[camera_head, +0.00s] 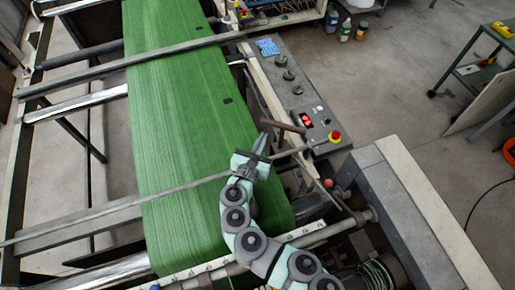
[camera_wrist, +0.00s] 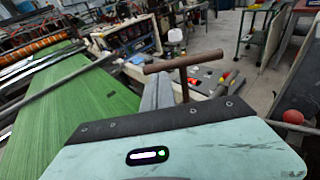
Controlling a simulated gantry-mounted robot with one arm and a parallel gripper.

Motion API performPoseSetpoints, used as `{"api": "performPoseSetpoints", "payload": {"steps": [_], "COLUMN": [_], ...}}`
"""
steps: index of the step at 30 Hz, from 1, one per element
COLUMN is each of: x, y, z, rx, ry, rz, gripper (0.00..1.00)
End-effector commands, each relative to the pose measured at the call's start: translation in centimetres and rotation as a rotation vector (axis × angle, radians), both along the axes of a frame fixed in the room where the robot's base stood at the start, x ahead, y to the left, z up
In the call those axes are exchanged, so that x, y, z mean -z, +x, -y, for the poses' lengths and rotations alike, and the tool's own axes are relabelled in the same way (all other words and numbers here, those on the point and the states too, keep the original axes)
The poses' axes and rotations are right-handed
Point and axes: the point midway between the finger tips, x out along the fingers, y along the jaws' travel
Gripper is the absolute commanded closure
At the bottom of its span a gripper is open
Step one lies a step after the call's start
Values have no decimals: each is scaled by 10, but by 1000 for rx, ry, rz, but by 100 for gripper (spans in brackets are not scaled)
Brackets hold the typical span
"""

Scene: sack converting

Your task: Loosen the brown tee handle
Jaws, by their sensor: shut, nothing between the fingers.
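The brown tee handle (camera_head: 289,126) has a crossbar and a thin stem, and it stands beside the green web near the control panel. In the wrist view the tee handle (camera_wrist: 184,61) is upright, just beyond and to the right of my grey fingers. My gripper (camera_head: 262,142) is shut and empty, with its tips close to the left end of the crossbar. The closed fingers also show in the wrist view (camera_wrist: 157,90). I cannot tell whether they touch the handle. The foot of the stem is hidden behind my gripper in the wrist view.
The green web (camera_head: 180,110) runs under my arm, crossed by metal bars. A control panel (camera_head: 295,85) with knobs, a red display and a red button (camera_head: 335,136) lies right of the handle. A red ball knob (camera_head: 328,183) is nearby. Open floor lies further right.

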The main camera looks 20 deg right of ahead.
Motion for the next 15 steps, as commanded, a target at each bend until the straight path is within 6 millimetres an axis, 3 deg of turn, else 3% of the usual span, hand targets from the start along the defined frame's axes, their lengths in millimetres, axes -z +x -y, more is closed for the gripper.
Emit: {"api": "performPoseSetpoints", "payload": {"steps": [6, 15], "x": [5, 10], "y": [24, 38], "z": [19, 30], "rx": [5, 3], "ry": [0, -1], "rz": [-1, -2], "gripper": [100, 100]}}
